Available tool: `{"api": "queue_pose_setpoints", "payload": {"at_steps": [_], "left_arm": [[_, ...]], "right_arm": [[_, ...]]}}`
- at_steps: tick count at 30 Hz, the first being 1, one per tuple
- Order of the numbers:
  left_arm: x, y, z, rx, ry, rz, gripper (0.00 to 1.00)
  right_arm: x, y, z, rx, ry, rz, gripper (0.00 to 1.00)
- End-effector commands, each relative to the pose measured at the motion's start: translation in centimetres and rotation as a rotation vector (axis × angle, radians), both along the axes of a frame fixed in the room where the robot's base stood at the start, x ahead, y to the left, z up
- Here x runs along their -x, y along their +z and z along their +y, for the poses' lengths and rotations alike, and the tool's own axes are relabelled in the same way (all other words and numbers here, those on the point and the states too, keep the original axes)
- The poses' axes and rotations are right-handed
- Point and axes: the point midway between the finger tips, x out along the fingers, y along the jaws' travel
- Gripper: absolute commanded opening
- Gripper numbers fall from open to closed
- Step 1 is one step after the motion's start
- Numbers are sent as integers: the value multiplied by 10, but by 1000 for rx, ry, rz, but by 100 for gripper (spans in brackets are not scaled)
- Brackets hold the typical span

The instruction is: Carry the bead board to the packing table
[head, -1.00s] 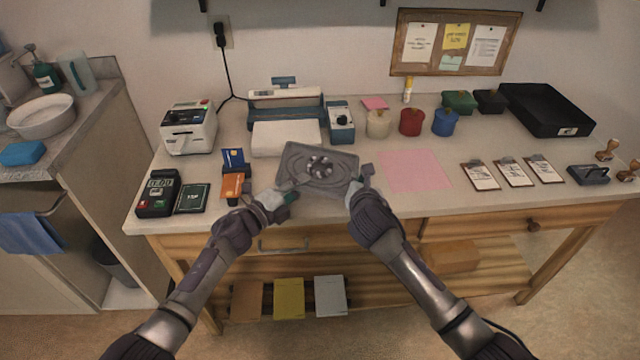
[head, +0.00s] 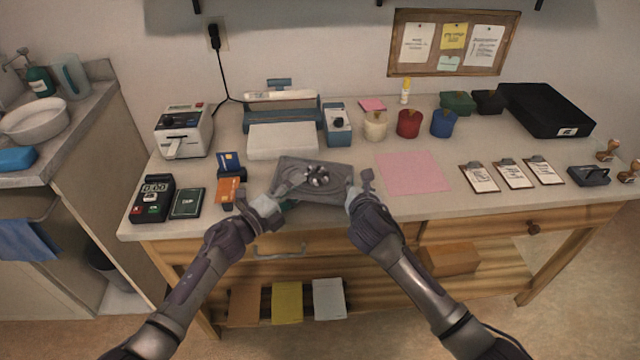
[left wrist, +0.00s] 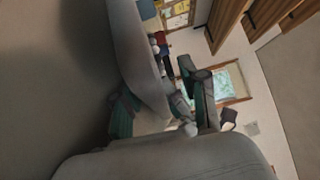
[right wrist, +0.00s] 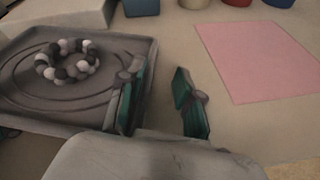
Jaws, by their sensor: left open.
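The bead board (head: 335,192) is a flat grey tray with curved grooves. A ring of dark and pale beads lies on it, clear in the right wrist view (right wrist: 66,60). It is at the front edge of the worktable, left of the pink sheet. My left gripper (head: 281,197) is open at the board's front-left corner; its grip on the rim is hard to make out. My right gripper (right wrist: 160,100) is open at the board's right edge, one green-padded finger at the rim and the other outside it, with a gap between.
The pink sheet (head: 412,173) lies flat right of the board. A printer-like machine (head: 283,140) stands behind it, and a card holder (head: 232,180) is to the left. Clipboards (head: 478,178) and a black tray (head: 545,112) are further right.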

Motion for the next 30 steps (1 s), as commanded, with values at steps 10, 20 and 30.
{"api": "queue_pose_setpoints", "payload": {"at_steps": [10,20,30], "left_arm": [[41,-17,45,-16,11,24,48],[48,-12,53,-12,11,16,48],[48,-11,52,-11,10,14,48]], "right_arm": [[0,-2,0,0,-1,0,34],[3,0,-1,1,-1,0,34],[47,18,2,1,1,-2,34]]}}
